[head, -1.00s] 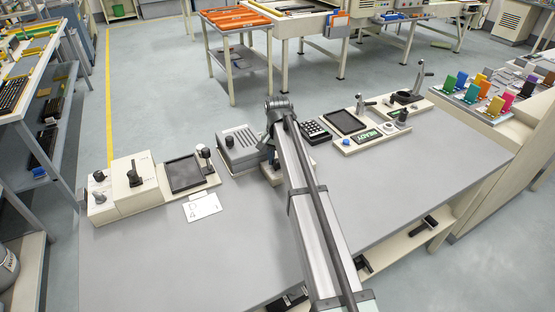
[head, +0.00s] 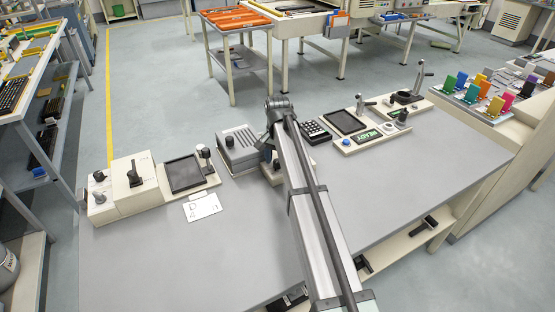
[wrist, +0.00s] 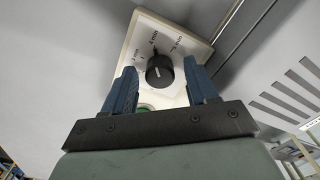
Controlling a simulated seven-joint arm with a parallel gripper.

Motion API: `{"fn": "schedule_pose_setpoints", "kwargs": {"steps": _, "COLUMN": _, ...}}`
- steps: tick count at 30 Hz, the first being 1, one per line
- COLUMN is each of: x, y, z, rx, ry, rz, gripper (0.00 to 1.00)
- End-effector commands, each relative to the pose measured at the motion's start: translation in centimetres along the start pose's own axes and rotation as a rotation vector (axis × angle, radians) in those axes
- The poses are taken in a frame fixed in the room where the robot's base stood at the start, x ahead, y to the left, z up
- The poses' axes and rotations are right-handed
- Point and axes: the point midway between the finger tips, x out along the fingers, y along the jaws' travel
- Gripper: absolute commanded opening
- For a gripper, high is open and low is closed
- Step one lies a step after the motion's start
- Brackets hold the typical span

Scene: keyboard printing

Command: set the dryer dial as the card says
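The dryer dial is a black round knob (wrist: 159,71) on a cream panel (wrist: 196,48), seen in the wrist view. The knob's pointer faces roughly up toward that top mark. My gripper (wrist: 160,78) is open, with one blue finger on each side of the knob; I cannot tell whether they touch it. A green round part shows below the knob. In the head view my arm mostly hides the dial panel. The white card (head: 202,206) lies on the bench, its print too small to read.
A grey slotted box (head: 238,148) stands left of my arm. The front of the grey bench (head: 190,265) is clear.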

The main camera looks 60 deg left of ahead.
Motion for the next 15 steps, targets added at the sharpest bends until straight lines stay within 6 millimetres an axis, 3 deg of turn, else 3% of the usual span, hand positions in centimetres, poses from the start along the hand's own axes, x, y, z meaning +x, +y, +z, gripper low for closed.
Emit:
{"fn": "schedule_pose_setpoints", "kwargs": {"steps": 9, "x": -0.2, "y": 0.0, "z": 0.0, "rx": 0.0, "ry": 0.0, "rz": 0.0, "gripper": 0.59}}
{"fn": "schedule_pose_setpoints", "kwargs": {"steps": 15, "x": -2.4, "y": 0.0, "z": 0.0, "rx": 0.0, "ry": 0.001, "rz": -0.001, "gripper": 0.59}}
